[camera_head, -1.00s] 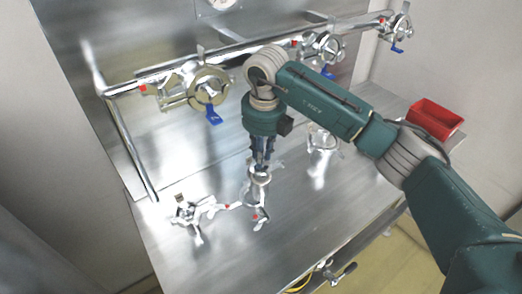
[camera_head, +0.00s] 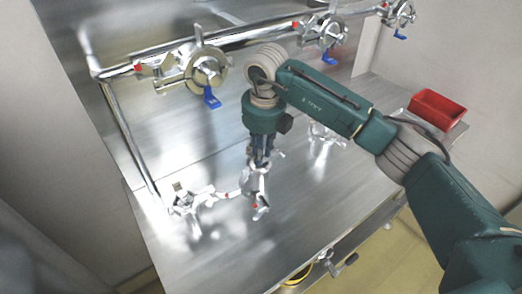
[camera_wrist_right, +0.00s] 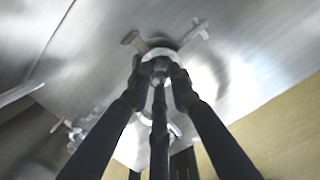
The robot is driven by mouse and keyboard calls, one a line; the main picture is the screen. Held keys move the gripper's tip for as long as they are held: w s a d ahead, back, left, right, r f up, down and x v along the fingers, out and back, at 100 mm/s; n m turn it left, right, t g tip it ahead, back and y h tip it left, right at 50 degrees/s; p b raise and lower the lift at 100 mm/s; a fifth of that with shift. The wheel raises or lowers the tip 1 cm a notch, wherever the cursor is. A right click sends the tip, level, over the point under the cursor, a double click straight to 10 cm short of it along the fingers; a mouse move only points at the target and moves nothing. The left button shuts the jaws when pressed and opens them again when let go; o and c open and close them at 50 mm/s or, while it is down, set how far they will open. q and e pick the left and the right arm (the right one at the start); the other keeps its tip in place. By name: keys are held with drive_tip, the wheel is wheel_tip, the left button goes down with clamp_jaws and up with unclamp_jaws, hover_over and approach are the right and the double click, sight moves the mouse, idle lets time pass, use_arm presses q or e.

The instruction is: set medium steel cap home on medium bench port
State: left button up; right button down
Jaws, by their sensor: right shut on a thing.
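My right gripper (camera_head: 259,164) points down over the bench, shut on a small steel cap (camera_wrist_right: 160,70); its fingers hide most of the cap in both views. Directly under the fingertips is a shiny bench port with an open-looking clamp and a red mark (camera_head: 257,197). In the right wrist view, a round steel rim with clamp arms (camera_wrist_right: 163,50) shows just beyond the fingertips. I cannot tell whether the cap touches the port. My left gripper is not in view.
Another steel clamp fitting (camera_head: 190,203) stands to the left on the bench, and one (camera_head: 325,135) behind to the right. A wall pipe (camera_head: 250,38) carries several blue-handled fittings. A red bin (camera_head: 437,108) sits at the right. The front bench surface (camera_head: 235,250) is clear.

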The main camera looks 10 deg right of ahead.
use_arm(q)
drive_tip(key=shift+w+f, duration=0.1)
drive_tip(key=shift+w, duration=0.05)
use_arm(e)
drive_tip(key=shift+f, duration=0.1)
drive_tip(key=shift+f, duration=0.15)
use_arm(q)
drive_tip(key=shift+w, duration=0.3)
use_arm(e)
drive_tip(key=c, duration=1.5)
unclamp_jaws()
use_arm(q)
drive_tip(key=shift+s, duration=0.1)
